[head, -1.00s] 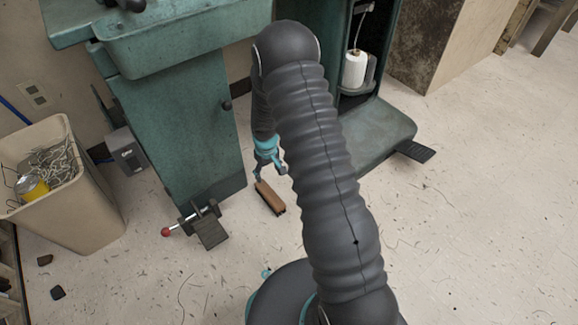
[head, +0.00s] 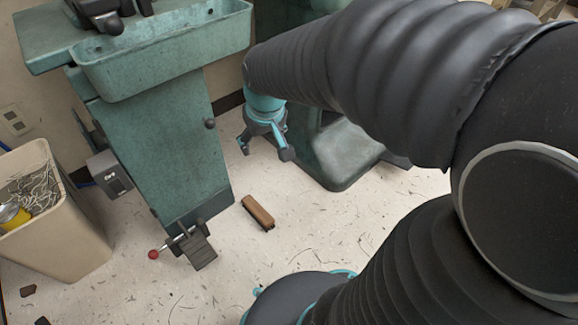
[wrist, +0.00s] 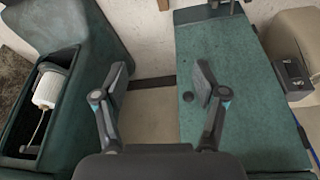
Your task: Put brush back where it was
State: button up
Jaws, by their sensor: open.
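The brush (head: 258,213), with a brown wooden back and a dark lower edge, lies on the floor in front of the green machine base (head: 170,150) in the head view. My gripper (head: 265,150) is above and behind it in that picture, clear of it. The fingers are spread with nothing between them; the wrist view also shows the open gripper (wrist: 160,75) empty, facing the green machine. I cannot make out the brush in the wrist view.
A green tray (head: 165,50) juts out above the base. A pedal with a red knob (head: 153,254) stands left of the brush. A beige bin (head: 60,235) of scraps is at far left. A white spool (wrist: 47,90) sits in the machine's recess. Floor around the brush is mostly clear.

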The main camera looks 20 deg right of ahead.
jog(key=s+r+t, duration=0.1)
jog(key=s+r, duration=0.1)
jog(key=s, duration=0.5)
jog(key=s+r+m, duration=0.1)
jog(key=s+r, duration=0.2)
jog(key=s, duration=0.5)
jog(key=shift+r+t, duration=0.2)
jog(key=shift+t, duration=0.2)
jog(key=shift+d+r, duration=0.1)
notch_tip(320, 180, up, 6)
jog(key=p, duration=0.6)
